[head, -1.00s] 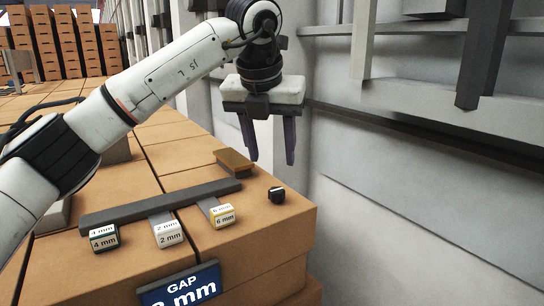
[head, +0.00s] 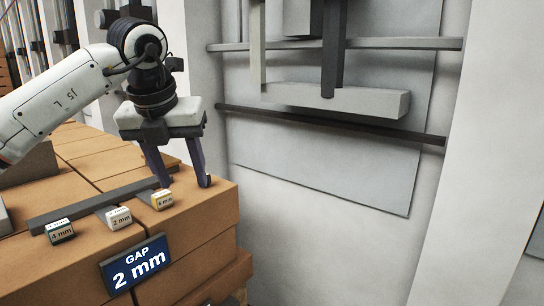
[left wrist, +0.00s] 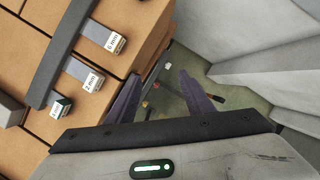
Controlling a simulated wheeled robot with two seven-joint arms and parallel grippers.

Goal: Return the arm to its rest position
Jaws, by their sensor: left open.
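My left gripper (head: 181,181) is open and empty. In the head view it points down over the right end of the brick stack, in front of the dark rail. In the left wrist view its two fingers (left wrist: 160,102) spread over the edge of the bricks with the floor far below between them. My left arm (head: 58,97) comes in from the left, bent at the wrist. My right gripper is in neither view.
Labelled blocks of 4 mm (head: 60,232), 2 mm (head: 119,218) and 6 mm (head: 162,201) sit along the dark rail (head: 95,204). A sign reading GAP 2 mm (head: 137,264) is on the stack's front.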

